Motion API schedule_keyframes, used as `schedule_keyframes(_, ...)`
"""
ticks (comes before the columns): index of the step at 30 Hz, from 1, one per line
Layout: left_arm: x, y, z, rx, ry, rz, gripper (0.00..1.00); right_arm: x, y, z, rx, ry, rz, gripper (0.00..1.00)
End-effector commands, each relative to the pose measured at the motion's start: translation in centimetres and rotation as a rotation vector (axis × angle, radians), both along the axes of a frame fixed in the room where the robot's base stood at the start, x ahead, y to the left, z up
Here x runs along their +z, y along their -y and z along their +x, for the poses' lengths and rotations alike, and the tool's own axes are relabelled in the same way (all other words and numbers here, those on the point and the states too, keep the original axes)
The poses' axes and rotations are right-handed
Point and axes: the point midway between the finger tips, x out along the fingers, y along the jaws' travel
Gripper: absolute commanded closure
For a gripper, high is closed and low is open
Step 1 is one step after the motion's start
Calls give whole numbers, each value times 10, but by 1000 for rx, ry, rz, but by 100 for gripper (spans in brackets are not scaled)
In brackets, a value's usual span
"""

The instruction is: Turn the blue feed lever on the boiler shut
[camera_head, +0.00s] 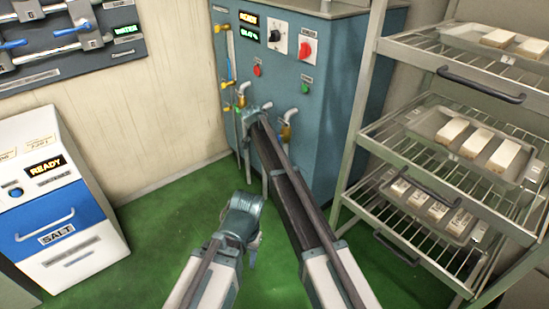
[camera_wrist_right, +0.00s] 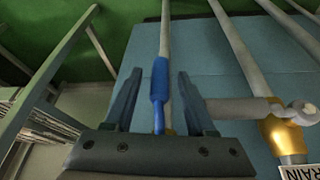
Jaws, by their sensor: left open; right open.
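The boiler (camera_head: 330,125) is a blue-grey cabinet at the top middle of the head view, with pipes and valves on its left face. The blue feed lever (camera_wrist_right: 160,80) shows in the right wrist view as a blue sleeve on a thin rod. My right gripper (camera_wrist_right: 160,90) is open, with one finger on each side of the blue sleeve; gaps show beside it. In the head view my right gripper (camera_head: 253,112) is at the boiler's pipes and partly covers them. My left gripper (camera_head: 243,212) is open and empty above the green floor.
A brass drain fitting (camera_wrist_right: 285,138) with a grey handle is close beside my right gripper. A wire rack (camera_head: 365,130) with trays of pale bars stands at the right. A salt machine (camera_head: 60,205) stands at the left. Green floor lies clear between.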

Motion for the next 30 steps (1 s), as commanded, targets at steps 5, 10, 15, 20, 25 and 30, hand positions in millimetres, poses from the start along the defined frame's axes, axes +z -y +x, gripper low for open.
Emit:
schedule_keyframes(5, 1, 0, 0, 0, 0, 0, 50, 1, 0, 0, 0, 0, 0, 50)
schedule_keyframes(10, 1, 0, 0, 0, 0, 0, 50, 1, 0, 0, 0, 0, 0, 80)
schedule_keyframes(15, 1, 0, 0, 0, 0, 0, 50, 1, 0, 0, 0, 0, 0, 100)
schedule_keyframes(20, 1, 0, 0, 0, 0, 0, 50, 1, 0, 0, 0, 0, 0, 100)
schedule_keyframes(25, 1, 0, 0, 0, 0, 0, 50, 1, 0, 0, 0, 0, 0, 100)
schedule_keyframes(30, 1, 0, 0, 0, 0, 0, 50, 1, -1, 0, 0, 0, 0, 100)
